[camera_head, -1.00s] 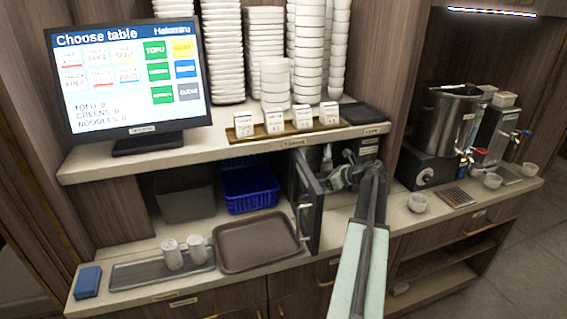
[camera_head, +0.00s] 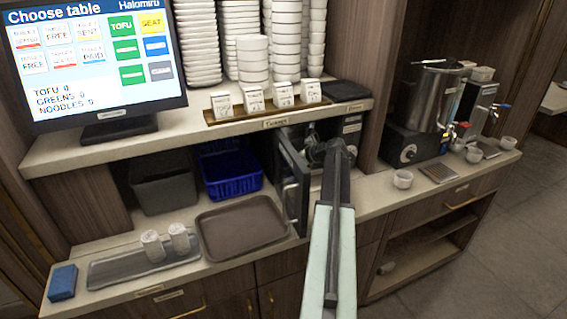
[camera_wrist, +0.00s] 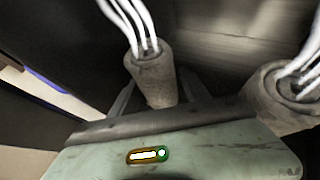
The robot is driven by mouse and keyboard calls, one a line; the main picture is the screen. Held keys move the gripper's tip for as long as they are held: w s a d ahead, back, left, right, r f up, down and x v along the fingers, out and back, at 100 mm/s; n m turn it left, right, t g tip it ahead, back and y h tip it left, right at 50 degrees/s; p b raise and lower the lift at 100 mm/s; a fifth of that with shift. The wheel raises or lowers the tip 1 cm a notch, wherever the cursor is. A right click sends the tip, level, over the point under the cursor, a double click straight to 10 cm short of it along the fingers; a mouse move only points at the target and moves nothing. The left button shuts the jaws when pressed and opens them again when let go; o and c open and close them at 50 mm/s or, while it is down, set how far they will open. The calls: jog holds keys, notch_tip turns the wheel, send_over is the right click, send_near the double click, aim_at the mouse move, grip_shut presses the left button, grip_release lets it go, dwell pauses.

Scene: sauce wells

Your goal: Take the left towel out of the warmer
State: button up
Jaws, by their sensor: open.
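The warmer is a dark box under the shelf, and its door (camera_head: 291,185) stands open to the left in the head view. My gripper (camera_head: 316,150) reaches into its opening; the fingertips are hard to make out there. In the wrist view, the left towel (camera_wrist: 153,80) is a grey-beige roll standing nearly upright, with white wisps rising from its top. My gripper (camera_wrist: 156,92) is open, with dark fingers on either side of this roll; I cannot tell whether they touch it. The right towel (camera_wrist: 285,100) stands apart, cut off by the picture's right edge.
A brown tray (camera_head: 243,257) lies left of the door. A grey tray (camera_head: 110,272) holds two white rolls. A blue basket (camera_head: 232,188) and a dark bin (camera_head: 165,205) sit under the shelf. The warmer's dark walls are close around my gripper.

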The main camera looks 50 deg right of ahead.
jog(key=c, duration=1.1)
jog(key=shift+r, duration=0.1)
jog(key=shift+r+p, duration=0.25)
jog(key=shift+p, duration=0.25)
jog(key=shift+c, duration=0.2)
jog(key=s+d, duration=0.1)
jog(key=s, duration=0.5)
jog(key=s+d, duration=0.1)
jog(key=s, duration=0.4)
jog(key=s+d, duration=0.1)
jog(key=s, duration=0.5)
jog(key=shift+s+d+r+p, duration=0.25)
jog(key=shift+s+r+p, duration=0.05)
jog(key=shift+r+p, duration=0.1)
